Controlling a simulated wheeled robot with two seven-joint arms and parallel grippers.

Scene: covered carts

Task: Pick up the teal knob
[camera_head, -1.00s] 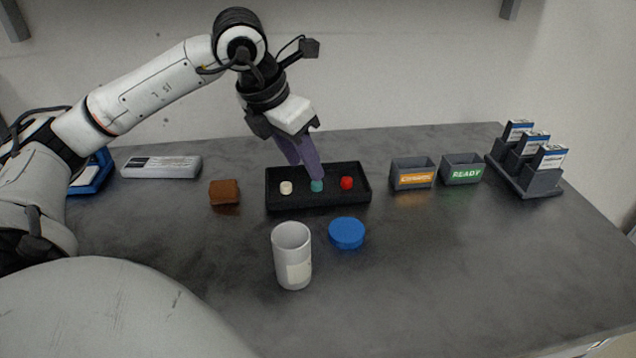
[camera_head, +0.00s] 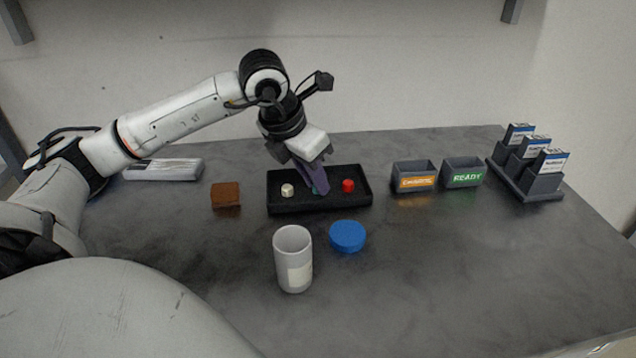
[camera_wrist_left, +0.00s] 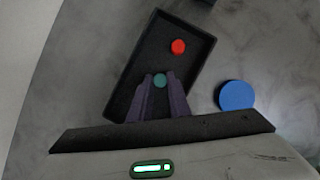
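The teal knob (camera_head: 317,189) is in the black tray (camera_head: 290,206), between a white knob and a red knob. In the head view it is partly hidden by the purple fingers of my left gripper (camera_head: 315,187), which reach down into the tray. In the left wrist view the teal knob (camera_wrist_left: 160,80) lies between the two fingertips of my left gripper (camera_wrist_left: 160,77). The fingers stand apart, one on each side of it, and look open; any contact is too small to tell. My right gripper is not in view.
The white knob (camera_head: 287,190) and red knob (camera_head: 348,185) flank the teal one closely. A grey cup (camera_head: 293,260) and a blue lid (camera_head: 347,236) stand in front of the tray. A brown block (camera_head: 225,195) is left; two labelled bins (camera_head: 413,175) are right. The front right table is clear.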

